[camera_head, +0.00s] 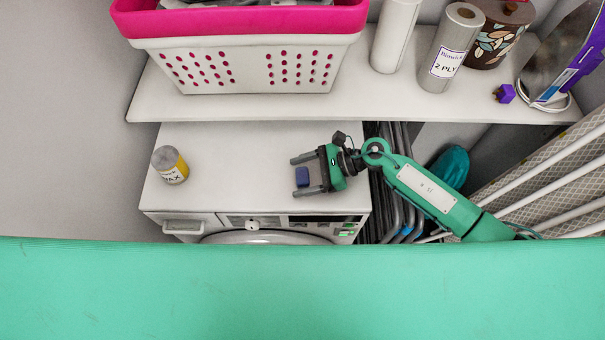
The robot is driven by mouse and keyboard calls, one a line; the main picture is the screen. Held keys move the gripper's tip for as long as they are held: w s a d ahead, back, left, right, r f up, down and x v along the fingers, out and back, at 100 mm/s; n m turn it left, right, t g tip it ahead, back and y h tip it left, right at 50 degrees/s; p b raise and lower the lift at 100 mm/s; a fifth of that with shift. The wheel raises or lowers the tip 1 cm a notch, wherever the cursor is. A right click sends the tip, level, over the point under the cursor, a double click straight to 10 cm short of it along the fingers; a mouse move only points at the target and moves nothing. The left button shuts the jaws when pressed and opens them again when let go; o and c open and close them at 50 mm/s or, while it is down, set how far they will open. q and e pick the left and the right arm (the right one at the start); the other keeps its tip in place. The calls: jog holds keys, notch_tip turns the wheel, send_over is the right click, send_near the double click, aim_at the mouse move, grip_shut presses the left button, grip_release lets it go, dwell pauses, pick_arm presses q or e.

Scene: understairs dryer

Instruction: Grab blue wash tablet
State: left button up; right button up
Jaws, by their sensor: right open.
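The blue wash tablet (302,177) is a small dark blue block on the white top of the dryer (228,185), right of the middle. My right gripper (300,176) reaches in from the right and is open, its two fingers pointing left. The tablet lies between the fingers, one on its far side and one on its near side. I cannot tell whether either finger touches it. My left gripper is not in view.
A small jar with a yellow label (170,165) stands at the dryer's left. A shelf (240,108) above the back holds a pink and white basket (245,65), paper rolls (452,48) and a purple block (505,93). Folded racks (395,215) stand right of the dryer.

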jog(key=c, duration=1)
jog(key=shift+r, duration=0.1)
jog(key=shift+c, duration=0.2)
